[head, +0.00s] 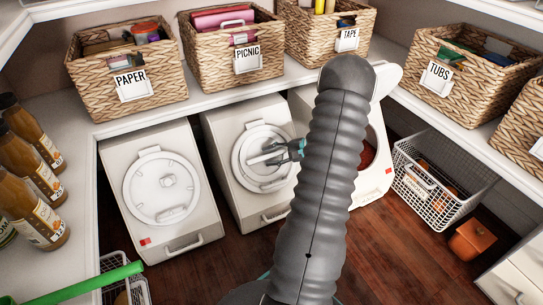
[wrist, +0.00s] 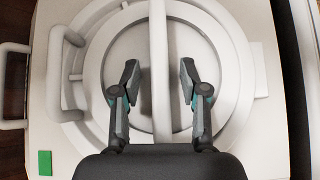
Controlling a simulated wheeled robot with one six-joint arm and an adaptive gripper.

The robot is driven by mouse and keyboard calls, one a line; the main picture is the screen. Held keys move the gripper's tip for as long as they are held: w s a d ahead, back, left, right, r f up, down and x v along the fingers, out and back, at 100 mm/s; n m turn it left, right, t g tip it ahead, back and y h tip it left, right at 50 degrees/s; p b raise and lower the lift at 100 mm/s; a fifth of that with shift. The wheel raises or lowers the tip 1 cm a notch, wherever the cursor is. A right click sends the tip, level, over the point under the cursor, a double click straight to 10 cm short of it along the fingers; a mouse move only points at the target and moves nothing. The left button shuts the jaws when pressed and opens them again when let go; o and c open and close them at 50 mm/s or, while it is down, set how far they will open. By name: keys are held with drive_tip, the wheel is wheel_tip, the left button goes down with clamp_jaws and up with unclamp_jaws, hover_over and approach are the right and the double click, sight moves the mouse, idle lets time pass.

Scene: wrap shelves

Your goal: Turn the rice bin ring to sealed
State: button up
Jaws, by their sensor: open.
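A white bin (head: 222,135) stands in the middle under the shelf. Its front has a round ring (head: 262,182) with a straight raised bar across it. No rice label is readable on it. In the wrist view, the ring (wrist: 238,60) surrounds a disc, and the bar (wrist: 158,30) runs upright in the picture. My gripper (wrist: 158,75) is open, with one finger on each side of the bar and visible gaps to both. A green square (wrist: 45,163) shows on the bin's face. In the head view, my gripper (head: 283,153) is at the ring, partly hidden by my arm.
A similar white bin (head: 125,225) with a red mark stands left, and another open-fronted bin (head: 378,180) stands right, partly behind my arm. Wicker baskets (head: 140,103) line the shelf above. A wire basket (head: 425,195) is at the right. Bottles (head: 40,212) stand left.

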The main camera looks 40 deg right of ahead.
drive_tip(key=shift+s+d, duration=0.1)
drive_tip(key=v, duration=1.1)
drive_tip(key=shift+s+d+r, duration=0.2)
drive_tip(key=shift+s, duration=0.1)
